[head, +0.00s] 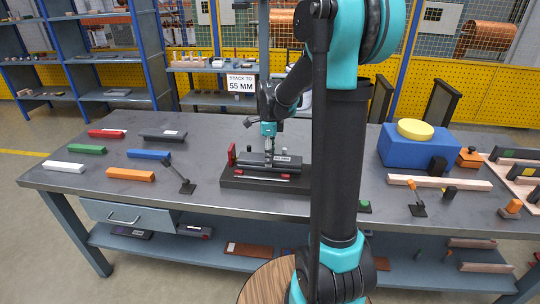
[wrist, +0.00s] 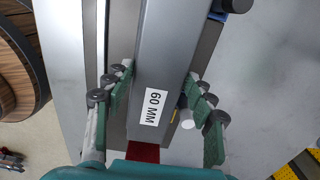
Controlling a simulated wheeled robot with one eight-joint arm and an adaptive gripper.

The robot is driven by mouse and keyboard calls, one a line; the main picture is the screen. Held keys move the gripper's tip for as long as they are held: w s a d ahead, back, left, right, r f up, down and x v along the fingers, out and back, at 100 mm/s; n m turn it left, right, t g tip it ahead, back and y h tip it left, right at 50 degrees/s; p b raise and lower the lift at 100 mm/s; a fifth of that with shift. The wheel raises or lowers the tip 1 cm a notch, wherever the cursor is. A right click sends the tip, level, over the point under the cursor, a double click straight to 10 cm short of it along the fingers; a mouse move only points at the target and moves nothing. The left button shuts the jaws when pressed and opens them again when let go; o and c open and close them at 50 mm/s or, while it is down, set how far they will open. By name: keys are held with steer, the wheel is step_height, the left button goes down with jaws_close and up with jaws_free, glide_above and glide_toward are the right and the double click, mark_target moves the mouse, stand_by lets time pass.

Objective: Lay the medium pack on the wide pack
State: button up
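A grey pack labelled 60 MM (wrist: 165,50) runs between my gripper's fingers in the wrist view. In the head view a dark grey pack with a white label (head: 281,158) lies in the black fixture (head: 235,183) at the middle of the table. My gripper (head: 268,153) points down just above it. In the wrist view my gripper's green pads (wrist: 158,95) stand spread on both sides of the pack, with a gap showing at the left. Another dark pack with a small label (head: 155,136) lies at the back left. I cannot tell which pack is medium or wide.
A red upright (head: 231,154) stands at the fixture's left end. Coloured bars, including an orange one (head: 130,175), and a small black stand (head: 186,186) lie to the left. A blue block (head: 405,150) with a yellow disc (head: 415,128) stands right. My arm hides the table right of the fixture.

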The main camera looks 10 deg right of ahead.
steer(key=shift+o, duration=1.3)
steer(key=shift+r, duration=0.1)
step_height(320, 180, up, 12)
